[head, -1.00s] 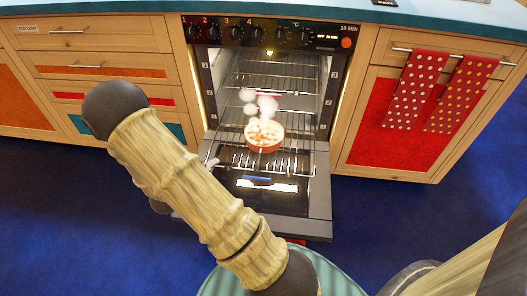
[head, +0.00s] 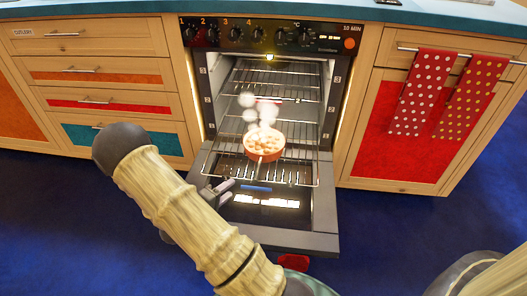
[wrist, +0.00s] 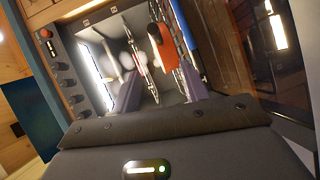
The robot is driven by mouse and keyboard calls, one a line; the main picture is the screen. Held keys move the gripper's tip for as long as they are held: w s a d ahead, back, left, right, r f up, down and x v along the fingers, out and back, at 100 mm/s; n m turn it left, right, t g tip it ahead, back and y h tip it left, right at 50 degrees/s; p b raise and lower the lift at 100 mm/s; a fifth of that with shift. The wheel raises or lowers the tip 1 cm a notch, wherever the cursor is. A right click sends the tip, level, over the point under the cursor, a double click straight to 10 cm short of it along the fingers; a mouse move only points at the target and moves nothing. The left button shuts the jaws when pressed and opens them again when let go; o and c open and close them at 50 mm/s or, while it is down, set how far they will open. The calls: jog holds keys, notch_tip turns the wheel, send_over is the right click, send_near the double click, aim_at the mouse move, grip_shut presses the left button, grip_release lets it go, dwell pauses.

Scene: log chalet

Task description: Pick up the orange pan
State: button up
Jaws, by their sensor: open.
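The orange pan (head: 264,151) sits on the pulled-out wire rack of the open oven, with pale pieces in it and white puffs of steam above it. My gripper (head: 226,186) is low over the open oven door, in front and to the left of the pan, and apart from it. My arm hides part of the gripper there. In the tilted wrist view the pan (wrist: 165,48) shows as an orange shape beyond and between the fingers of my gripper (wrist: 162,90). The gripper is open and empty.
The oven door (head: 320,215) is folded down, and the wire rack (head: 300,175) reaches out over it. Drawers (head: 110,103) stand left of the oven. A red cabinet door (head: 400,150) with two dotted towels (head: 415,95) is at right. The blue floor in front is largely clear.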

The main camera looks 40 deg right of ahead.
jog(key=b+x, duration=0.4)
jog(key=x, duration=0.5)
jog(key=shift+w+d+f+b, duration=0.1)
jog(key=shift+d+b, duration=0.15)
jog(key=shift+b, duration=0.05)
jog(key=b+x, duration=0.4)
jog(key=x, duration=0.1)
jog(key=shift+d+b, duration=0.1)
jog(key=shift+b, duration=0.3)
grip_shut()
dwell(1.0)
